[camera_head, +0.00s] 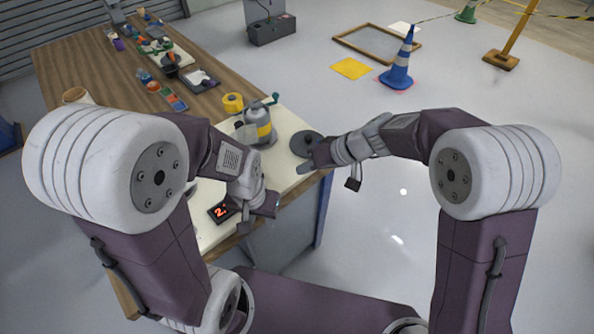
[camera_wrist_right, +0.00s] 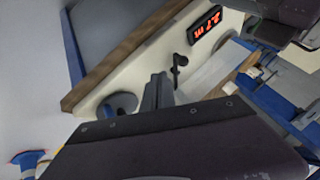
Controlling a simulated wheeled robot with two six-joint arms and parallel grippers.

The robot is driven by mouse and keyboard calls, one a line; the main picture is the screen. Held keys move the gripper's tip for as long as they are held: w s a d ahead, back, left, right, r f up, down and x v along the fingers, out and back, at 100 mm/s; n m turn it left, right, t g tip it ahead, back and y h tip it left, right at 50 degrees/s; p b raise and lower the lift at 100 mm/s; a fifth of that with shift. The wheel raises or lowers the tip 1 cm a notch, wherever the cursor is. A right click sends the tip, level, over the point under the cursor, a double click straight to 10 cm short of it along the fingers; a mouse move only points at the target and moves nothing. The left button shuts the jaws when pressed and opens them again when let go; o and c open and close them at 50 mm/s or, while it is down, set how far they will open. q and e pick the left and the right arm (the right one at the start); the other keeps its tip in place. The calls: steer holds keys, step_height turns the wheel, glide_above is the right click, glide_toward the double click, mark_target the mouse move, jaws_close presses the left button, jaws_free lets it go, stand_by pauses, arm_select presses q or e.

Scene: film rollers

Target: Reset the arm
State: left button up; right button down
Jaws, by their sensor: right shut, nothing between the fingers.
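My right gripper (camera_head: 308,160) reaches in from the right to the front-right edge of the workbench (camera_head: 215,120), by a dark round disc (camera_head: 303,140). In the right wrist view its narrow fingers (camera_wrist_right: 157,88) are together and empty, with the disc (camera_wrist_right: 118,104) just to their left. My left gripper (camera_head: 262,207) hangs over the front of the bench, beside a black box with a red digital display (camera_head: 220,212). Its fingers are too small and dark to tell open from shut. The display also shows in the right wrist view (camera_wrist_right: 205,25).
A grey canister with a yellow band (camera_head: 258,126) and a yellow roll (camera_head: 233,103) stand on the bench near both grippers. Several small items lie farther back. A blue-and-white cone (camera_head: 399,65) and a yellow mat (camera_head: 351,68) are on the floor, which is open at right.

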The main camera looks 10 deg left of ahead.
steer(key=shift+d+r, duration=0.1)
steer(key=shift+d, duration=0.1)
steer(key=s+d+r+m+t+h+p, duration=0.1)
steer(key=d+r+m+h+p, duration=0.15)
steer(key=d, duration=0.95)
steer(key=s+d+f+m+h, duration=0.2)
steer(key=s+d+f, duration=0.1)
steer(key=s+d, duration=0.3)
steer(key=s+d+f+m+g+h, duration=0.1)
steer(key=s+d+f+m+h, duration=0.1)
steer(key=s+d, duration=0.5)
steer(key=shift+d+f+m+h, duration=0.45)
steer(key=shift+d+h, duration=0.1)
steer(key=shift+d, duration=0.55)
